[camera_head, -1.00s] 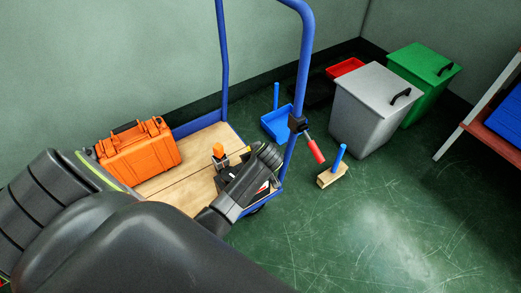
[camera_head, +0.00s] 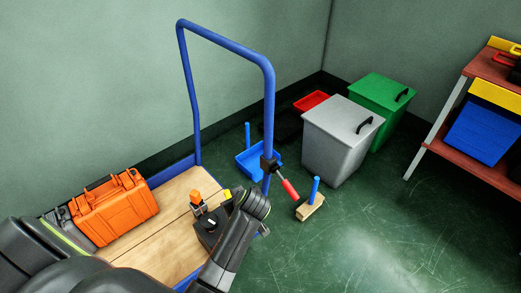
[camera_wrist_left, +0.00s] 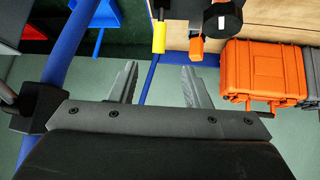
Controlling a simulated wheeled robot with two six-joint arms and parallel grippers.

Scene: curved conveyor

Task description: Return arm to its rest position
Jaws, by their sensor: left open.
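My left arm enters the head view from the lower left, and its dark wrist lies over the right edge of the trolley's wooden deck (camera_head: 165,230). In the left wrist view my left gripper (camera_wrist_left: 160,78) is open, its two grey fingers apart with nothing between them. A blue trolley handle (camera_head: 268,110) stands close to the wrist; its tube also shows at the left of the wrist view (camera_wrist_left: 68,45). In the head view the fingertips are hard to make out behind the wrist. My right gripper is in neither view.
An orange case (camera_head: 118,210) and small tools with an orange-topped piece (camera_head: 194,196) lie on the deck. A blue dustpan (camera_head: 258,160), wooden brush (camera_head: 310,207), grey bin (camera_head: 340,135) and green bin (camera_head: 383,105) stand beyond. Red-topped shelving (camera_head: 480,165) is at right. The floor front right is clear.

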